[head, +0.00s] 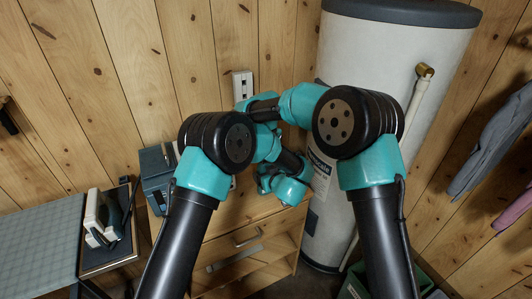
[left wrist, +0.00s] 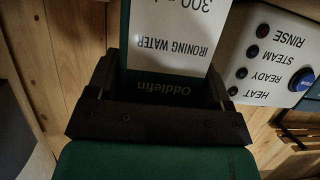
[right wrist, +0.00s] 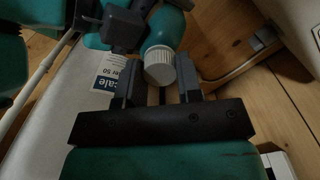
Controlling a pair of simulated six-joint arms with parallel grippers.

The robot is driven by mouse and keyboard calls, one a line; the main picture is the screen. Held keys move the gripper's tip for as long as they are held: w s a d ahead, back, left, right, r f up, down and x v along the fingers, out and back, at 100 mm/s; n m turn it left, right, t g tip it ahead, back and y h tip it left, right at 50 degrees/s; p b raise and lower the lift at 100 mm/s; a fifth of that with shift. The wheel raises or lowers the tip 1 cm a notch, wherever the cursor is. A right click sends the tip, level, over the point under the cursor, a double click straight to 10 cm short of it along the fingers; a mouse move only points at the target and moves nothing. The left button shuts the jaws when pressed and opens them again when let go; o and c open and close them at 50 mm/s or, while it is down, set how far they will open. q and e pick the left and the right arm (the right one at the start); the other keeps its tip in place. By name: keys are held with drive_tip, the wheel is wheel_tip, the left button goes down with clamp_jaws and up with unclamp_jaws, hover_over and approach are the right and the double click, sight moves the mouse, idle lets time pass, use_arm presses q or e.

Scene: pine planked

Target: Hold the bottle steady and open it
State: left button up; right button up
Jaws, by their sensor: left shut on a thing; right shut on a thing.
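The bottle is green with a white label (left wrist: 180,32) reading "IRONING WATER", seen upside down in the left wrist view. My left gripper (left wrist: 160,70) is shut on the bottle, with one finger on each side of its body. In the right wrist view a white ribbed cap (right wrist: 159,66) sits between the fingers of my right gripper (right wrist: 160,80), which is shut on it. In the head view my arms cross in front of the drawer cabinet, and the bottle and cap are hidden behind my links.
A wooden drawer cabinet (head: 225,250) stands below my arms, with a white water heater (head: 385,50) close on the right. A white panel with buttons (left wrist: 270,55) is beside the bottle. An iron (head: 102,218) stands on a board at the left.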

drive_tip(key=n, duration=0.6)
drive_tip(key=shift+n, duration=0.4)
drive_tip(key=o, duration=1)
drive_tip(key=shift+r, duration=2.3)
drive_tip(key=shift+c, duration=0.3)
